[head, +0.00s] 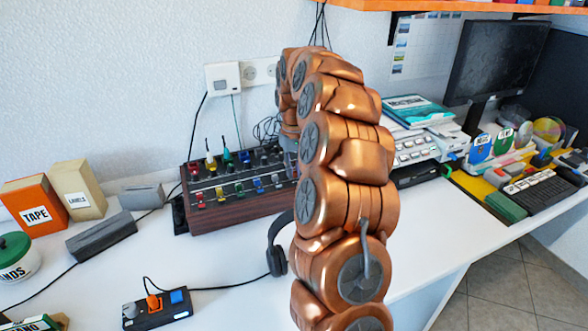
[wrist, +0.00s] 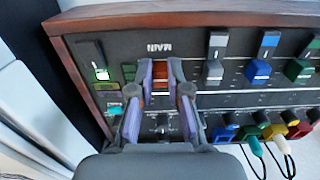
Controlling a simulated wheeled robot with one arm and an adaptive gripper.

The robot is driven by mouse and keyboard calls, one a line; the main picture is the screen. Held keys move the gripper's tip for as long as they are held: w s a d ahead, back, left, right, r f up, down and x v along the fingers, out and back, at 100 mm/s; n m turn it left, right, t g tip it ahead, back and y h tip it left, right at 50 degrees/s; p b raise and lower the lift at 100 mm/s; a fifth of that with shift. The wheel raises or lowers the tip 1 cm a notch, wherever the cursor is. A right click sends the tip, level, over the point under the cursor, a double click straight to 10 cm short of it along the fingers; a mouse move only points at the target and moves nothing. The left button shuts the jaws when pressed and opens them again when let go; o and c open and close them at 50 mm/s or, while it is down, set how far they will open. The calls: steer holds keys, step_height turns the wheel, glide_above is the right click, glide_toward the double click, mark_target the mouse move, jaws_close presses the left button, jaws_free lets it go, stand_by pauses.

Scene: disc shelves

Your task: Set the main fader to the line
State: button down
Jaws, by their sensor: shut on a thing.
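The mixer (head: 232,212) is a dark panel in a wooden case on the white desk. In the wrist view its panel (wrist: 212,103) shows upside-down lettering "MAIN" above an orange-red fader cap (wrist: 160,84). My gripper (wrist: 161,72) is over this main fader, its two purple-grey fingers on either side of the cap and shut on it. A thin pale line runs across the panel to the right of the fingers. Beside the main fader I cannot tell where a line mark lies, as the fingers cover much of the track.
Grey (wrist: 214,69), blue (wrist: 258,70) and green (wrist: 300,68) fader caps stand to the right of my gripper. Plugged cables (wrist: 285,147) rise at the lower right. A headset (head: 277,258) lies before the mixer. An orange tape box (head: 36,207) stands left.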

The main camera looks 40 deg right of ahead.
steer(key=shift+w+d+p, duration=0.25)
steer(key=shift+w+p, duration=0.15)
steer(key=shift+w, duration=0.55)
steer(key=shift+w+d+p, duration=0.25)
steer(key=shift+w+p, duration=0.1)
steer(key=shift+w, duration=0.6)
steer(key=c, duration=1.1)
jaws_free()
steer(key=shift+r, duration=6.05)
